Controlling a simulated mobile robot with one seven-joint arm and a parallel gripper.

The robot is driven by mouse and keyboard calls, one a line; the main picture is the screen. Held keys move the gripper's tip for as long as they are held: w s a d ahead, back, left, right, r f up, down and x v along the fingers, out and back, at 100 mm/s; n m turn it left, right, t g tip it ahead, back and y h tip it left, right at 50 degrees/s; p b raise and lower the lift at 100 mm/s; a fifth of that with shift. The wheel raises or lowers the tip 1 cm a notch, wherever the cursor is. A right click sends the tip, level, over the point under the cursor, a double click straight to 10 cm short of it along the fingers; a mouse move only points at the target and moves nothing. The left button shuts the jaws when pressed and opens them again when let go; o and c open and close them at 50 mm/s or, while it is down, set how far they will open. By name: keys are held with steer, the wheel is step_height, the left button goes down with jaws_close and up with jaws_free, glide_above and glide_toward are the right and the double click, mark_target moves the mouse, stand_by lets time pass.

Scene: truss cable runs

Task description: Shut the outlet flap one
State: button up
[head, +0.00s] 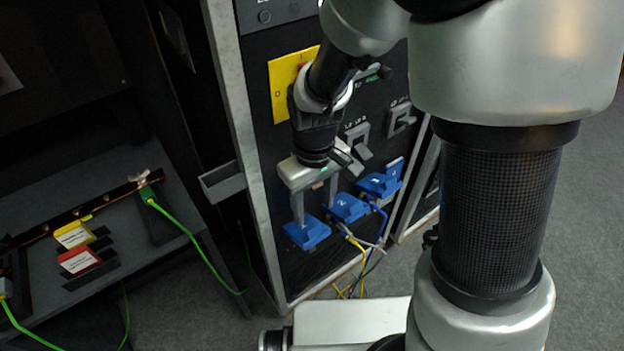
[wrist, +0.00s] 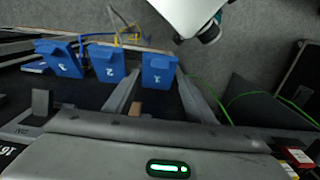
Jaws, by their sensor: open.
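Outlet flap one (head: 307,233) is a blue lid at the lower left of the outlet row on the black cabinet front. It juts out from the panel; how far open it stands I cannot tell. In the wrist view the flap appears between the fingers of my gripper (wrist: 160,88). Whether they touch it I cannot tell.
Blue flaps two (head: 347,207) and three (head: 381,180) sit to the right, with yellow, blue and grey cables hanging below. Grey levers (head: 357,142) and a yellow switch plate (head: 290,85) are higher on the panel. A grey tray (head: 222,182) sticks out left of the cabinet.

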mark_target(314, 228)
step_height(314, 228, down, 8)
steer(key=shift+r+b, duration=0.25)
steer(key=shift+b, duration=0.35)
jaws_close()
